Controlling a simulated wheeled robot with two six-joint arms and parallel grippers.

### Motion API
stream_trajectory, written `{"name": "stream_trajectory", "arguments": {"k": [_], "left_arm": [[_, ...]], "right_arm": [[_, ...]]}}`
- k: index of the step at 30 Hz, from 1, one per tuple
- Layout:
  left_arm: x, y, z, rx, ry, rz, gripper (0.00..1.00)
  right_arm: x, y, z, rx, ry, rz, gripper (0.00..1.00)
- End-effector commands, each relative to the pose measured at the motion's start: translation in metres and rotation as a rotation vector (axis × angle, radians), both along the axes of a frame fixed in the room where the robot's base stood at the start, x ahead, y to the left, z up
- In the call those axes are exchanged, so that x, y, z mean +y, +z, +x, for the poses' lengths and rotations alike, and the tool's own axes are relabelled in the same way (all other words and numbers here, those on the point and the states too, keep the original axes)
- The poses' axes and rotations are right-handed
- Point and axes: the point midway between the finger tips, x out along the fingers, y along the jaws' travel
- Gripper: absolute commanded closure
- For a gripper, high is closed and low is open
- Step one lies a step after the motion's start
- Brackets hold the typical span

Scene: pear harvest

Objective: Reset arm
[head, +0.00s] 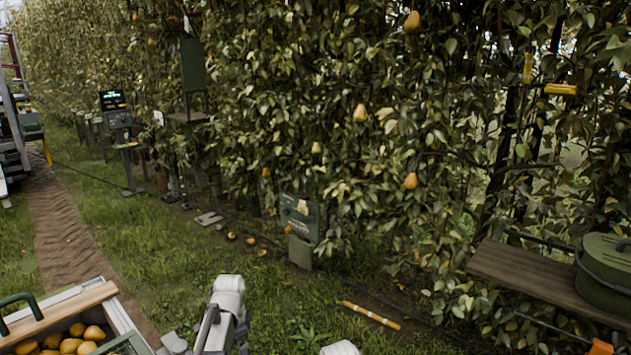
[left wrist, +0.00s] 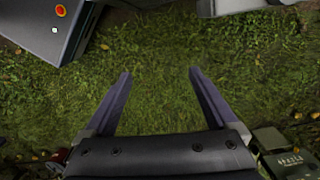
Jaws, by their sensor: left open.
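My left arm shows at the bottom middle of the head view, a pale grey link above the grass; its gripper is out of that view. In the left wrist view my left gripper (left wrist: 158,78) is open. Its two dark fingers stand wide apart over grass, with nothing between them. A small pale part at the bottom edge of the head view may be my right arm; no right gripper shows. Several pears hang in the leafy hedge, one (head: 410,181) at the right, another (head: 360,113) near the middle and one (head: 412,21) near the top.
A crate (head: 60,309) of pears stands at bottom left. A green sign box (head: 300,218) stands at the hedge foot, with fallen pears (head: 250,240) nearby. A yellow stick (head: 371,315) lies on the ground. A wooden shelf (head: 525,275) with a green pot (head: 606,272) is at the right.

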Motion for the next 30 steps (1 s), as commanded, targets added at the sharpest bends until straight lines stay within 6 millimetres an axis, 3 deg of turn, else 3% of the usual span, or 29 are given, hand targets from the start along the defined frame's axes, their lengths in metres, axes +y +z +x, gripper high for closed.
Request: {"name": "stream_trajectory", "arguments": {"k": [1,6,15,30], "left_arm": [[-0.033,0.0,-0.034,0.001,0.045,0.01,0.08],[-0.102,0.0,-0.101,-0.009,0.239,0.043,0.08],[-0.16,0.001,-0.195,-0.038,0.484,0.082,0.08],[-0.161,0.109,-0.189,-0.041,0.505,0.083,0.08]], "right_arm": [[0.0,0.0,0.0,0.0,0.0,0.0,0.5],[0.0,0.0,0.0,0.0,0.0,0.0,0.5],[0.0,0.0,0.0,0.0,0.0,0.0,0.5],[0.0,0.108,0.0,0.0,-0.001,0.0,0.5]]}}
